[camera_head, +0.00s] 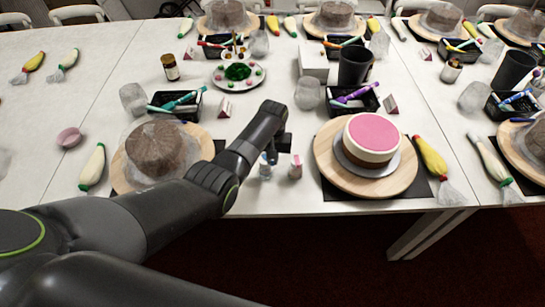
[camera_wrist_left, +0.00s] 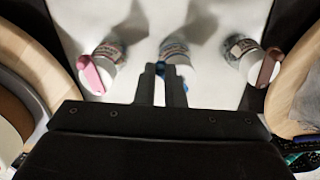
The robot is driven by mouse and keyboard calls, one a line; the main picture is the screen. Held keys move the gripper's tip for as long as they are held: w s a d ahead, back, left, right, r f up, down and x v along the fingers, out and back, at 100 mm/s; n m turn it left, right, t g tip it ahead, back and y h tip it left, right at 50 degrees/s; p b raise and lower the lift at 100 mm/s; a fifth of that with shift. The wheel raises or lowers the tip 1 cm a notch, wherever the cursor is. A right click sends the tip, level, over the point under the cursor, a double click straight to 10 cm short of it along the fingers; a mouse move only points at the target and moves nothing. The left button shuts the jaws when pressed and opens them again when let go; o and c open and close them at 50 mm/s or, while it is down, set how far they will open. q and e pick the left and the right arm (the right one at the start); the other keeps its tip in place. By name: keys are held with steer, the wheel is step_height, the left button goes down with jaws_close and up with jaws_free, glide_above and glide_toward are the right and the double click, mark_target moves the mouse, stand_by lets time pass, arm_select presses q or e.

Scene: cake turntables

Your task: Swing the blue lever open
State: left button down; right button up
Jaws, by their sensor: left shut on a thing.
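My left gripper (camera_head: 272,154) reaches down over the near table edge, left of the pink-topped cake. In the left wrist view its two fingers (camera_wrist_left: 166,76) are close together on the blue lever (camera_wrist_left: 181,70), of which only a little blue shows. The lever sits at a small clear-and-white container (camera_wrist_left: 174,50), the middle one of three in a row. The fingers hide most of the lever, so I cannot tell its angle. My right gripper is out of view.
The pink-topped cake (camera_head: 372,135) stands on a wooden turntable (camera_head: 335,172) at right. A wrapped brown cake (camera_head: 157,147) is at left. Black pen baskets (camera_head: 354,103), a black cup (camera_head: 355,66) and a paint tray (camera_head: 238,74) stand behind. The far-left table is mostly clear.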

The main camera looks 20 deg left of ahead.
mark_target(272, 161)
arm_select(q)
steer(key=c, duration=1.5)
jaws_free()
step_height(272, 161, up, 18)
steer(key=shift+f, duration=0.25)
